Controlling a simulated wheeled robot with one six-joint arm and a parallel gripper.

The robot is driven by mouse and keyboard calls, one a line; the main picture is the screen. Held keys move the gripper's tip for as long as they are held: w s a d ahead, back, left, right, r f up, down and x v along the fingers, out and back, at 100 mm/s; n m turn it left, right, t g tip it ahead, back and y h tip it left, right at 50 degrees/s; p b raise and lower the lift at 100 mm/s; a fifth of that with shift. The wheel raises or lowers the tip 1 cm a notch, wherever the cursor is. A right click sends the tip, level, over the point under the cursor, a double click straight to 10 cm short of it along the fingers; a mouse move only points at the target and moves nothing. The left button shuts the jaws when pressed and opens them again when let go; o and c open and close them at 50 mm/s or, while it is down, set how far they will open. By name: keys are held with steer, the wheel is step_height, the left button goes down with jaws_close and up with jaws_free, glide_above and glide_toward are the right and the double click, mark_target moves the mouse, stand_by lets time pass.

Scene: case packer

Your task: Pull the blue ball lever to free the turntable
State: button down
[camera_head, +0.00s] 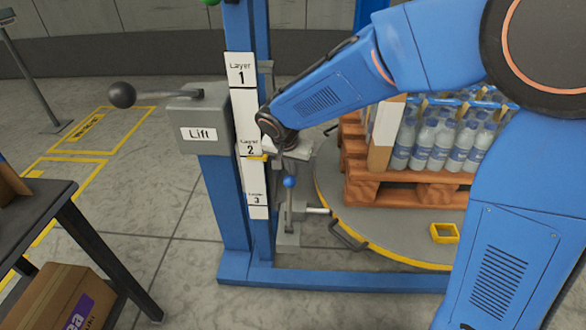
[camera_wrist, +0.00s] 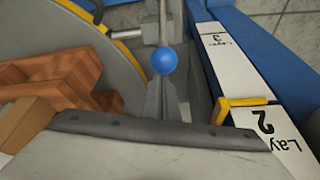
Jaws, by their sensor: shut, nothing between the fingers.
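The blue ball lever (camera_head: 289,182) stands beside the blue post, with its ball on a thin grey rod above a grey bracket (camera_head: 288,239). The ball also shows in the wrist view (camera_wrist: 163,60), in the upper middle. The round grey turntable (camera_head: 385,233) with a yellow edge lies to the right of the lever; part of it shows in the wrist view (camera_wrist: 52,28). My gripper (camera_head: 297,152) is shut and empty, a little above the ball and seemingly apart from it. Its fingertips are hard to make out.
The blue post carries a layer scale (camera_head: 258,212) with a yellow pointer (camera_wrist: 240,101). A grey Lift box (camera_head: 198,133) with a black-knobbed handle is at left. A wooden pallet (camera_head: 405,192) with bottles (camera_head: 435,145) stands on the turntable. A dark table (camera_head: 50,200) is at far left.

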steer(key=shift+s+r, duration=0.15)
steer(key=shift+s, duration=0.3)
steer(key=s, duration=1.3)
steer(key=shift+s+f, duration=0.2)
steer(key=shift+s, duration=0.2)
steer(key=shift+a, duration=0.1)
steer(key=shift+w+r, duration=1.95)
steer(key=s+r, duration=0.4)
steer(key=s, duration=0.4)
steer(key=shift+r, duration=0.3)
